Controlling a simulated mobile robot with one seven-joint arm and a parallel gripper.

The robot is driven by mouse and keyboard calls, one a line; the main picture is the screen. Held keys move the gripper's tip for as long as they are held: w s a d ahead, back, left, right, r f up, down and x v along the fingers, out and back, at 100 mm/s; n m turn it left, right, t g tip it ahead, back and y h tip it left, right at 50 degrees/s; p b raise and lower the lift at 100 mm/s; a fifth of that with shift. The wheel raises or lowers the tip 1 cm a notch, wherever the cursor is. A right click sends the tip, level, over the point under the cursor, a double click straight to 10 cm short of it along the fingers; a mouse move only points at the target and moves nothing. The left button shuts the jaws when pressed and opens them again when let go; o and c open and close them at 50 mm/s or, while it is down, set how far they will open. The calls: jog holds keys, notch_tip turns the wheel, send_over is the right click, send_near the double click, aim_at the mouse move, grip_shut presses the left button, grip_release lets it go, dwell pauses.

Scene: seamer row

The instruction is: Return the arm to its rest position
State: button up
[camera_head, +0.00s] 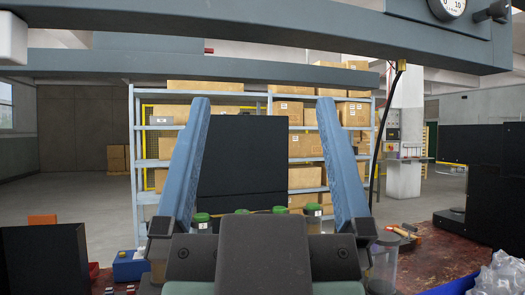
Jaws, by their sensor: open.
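My gripper (264,102) stands in the middle foreground with its two long blue fingers pointing up. The fingers are wide apart, and I see nothing held between them. The dark gripper body fills the bottom middle of the view. The rest of my arm is mostly hidden below it.
A dark red bench (440,262) spreads behind and beside my gripper. Green-lidded jars (202,222) stand close behind it, before a black panel (243,155). A clear bag (497,275) lies at right, a black box (45,262) at left. Grey beams (200,65) cross above.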

notch_tip(320, 180, up, 20)
jog(key=p, duration=2)
jog(key=shift+a, duration=0.1)
